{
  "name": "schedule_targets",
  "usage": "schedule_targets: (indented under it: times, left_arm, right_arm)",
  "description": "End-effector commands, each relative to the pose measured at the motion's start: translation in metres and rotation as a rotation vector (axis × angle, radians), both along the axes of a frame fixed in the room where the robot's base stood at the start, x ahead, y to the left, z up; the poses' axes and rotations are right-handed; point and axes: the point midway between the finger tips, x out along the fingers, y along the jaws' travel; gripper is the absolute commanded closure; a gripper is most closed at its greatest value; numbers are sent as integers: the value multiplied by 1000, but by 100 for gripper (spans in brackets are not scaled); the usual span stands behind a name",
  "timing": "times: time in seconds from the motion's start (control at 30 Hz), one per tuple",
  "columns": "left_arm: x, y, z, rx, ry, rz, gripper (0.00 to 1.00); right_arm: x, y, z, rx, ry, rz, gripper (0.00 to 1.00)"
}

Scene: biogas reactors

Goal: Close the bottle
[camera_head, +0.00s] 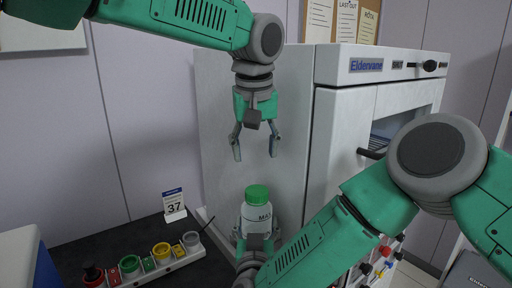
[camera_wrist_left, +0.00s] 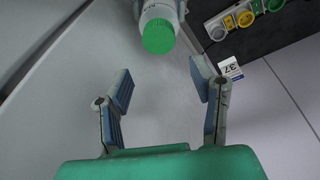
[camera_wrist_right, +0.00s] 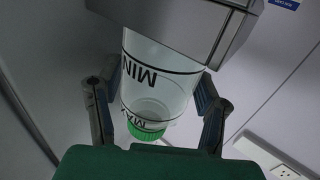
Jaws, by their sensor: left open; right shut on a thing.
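The bottle (camera_head: 257,217) is white and translucent with dark markings, and a green cap (camera_head: 257,193) sits on its top. I cannot tell how tightly the cap is on. My right gripper (camera_head: 258,242) is shut on the bottle's body and holds it roughly upright. In the right wrist view the bottle (camera_wrist_right: 158,75) shows between the fingers, with the green cap (camera_wrist_right: 146,131) at its far end. My left gripper (camera_head: 255,155) is open and empty, pointing down above the cap, apart from it. The left wrist view shows the cap (camera_wrist_left: 158,36) beyond the open fingertips.
A dark counter (camera_head: 150,235) at the lower left carries a rack (camera_head: 147,272) with several coloured round pieces and a small card reading 37 (camera_head: 174,206). A large white cabinet (camera_head: 345,125) stands behind and right of the bottle. A dark handle (camera_head: 371,153) sticks out from it.

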Motion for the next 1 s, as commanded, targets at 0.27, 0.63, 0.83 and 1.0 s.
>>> schedule_targets:
  times: [0.27, 0.63, 0.83, 1.0]
  left_arm:
    - [-5, -2, 9, 60, -55, -146, 50]
    - [-2, -2, -2, 58, -53, -142, 50]
    - [7, -1, -36, 57, -50, -142, 50]
    - [15, -1, -68, 57, -50, -141, 50]
  right_arm:
    - [1, 0, 0, 1, -2, 0, 100]
    - [1, 0, 1, 1, -2, 0, 100]
    - [1, 0, 1, 1, -1, 1, 100]
    - [0, 0, 0, 1, -1, 1, 100]
